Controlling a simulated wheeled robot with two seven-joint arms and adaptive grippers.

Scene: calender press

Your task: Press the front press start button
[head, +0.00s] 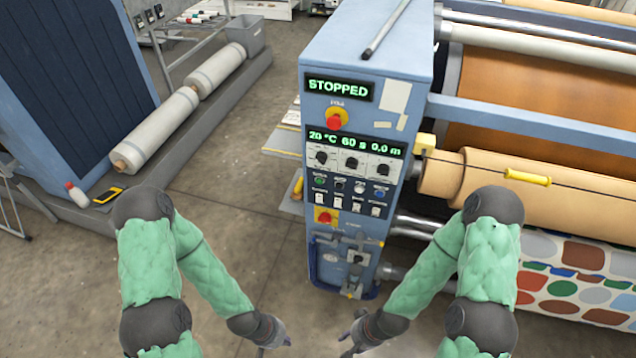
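The press control panel (330,160) faces me on the blue end column of the machine. Its upper display (338,90) reads STOPPED in green. A row of small buttons sits below the three dials: a green one (320,180), then a black, a white and a blue one (380,192). Their labels are too small to read. My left gripper (268,347) is low at the bottom edge, left of and below the panel. My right gripper (350,345) is low in front of the column's foot. Both are apart from the buttons; their fingers are too small and cut off to judge.
Red mushroom buttons on yellow plates sit above (335,122) and below (324,216) the button row. A yellow-handled cord (528,177) runs across the rollers on the right. Patterned fabric (570,285) hangs below. White rolls (165,125) lie at left; the floor between is clear.

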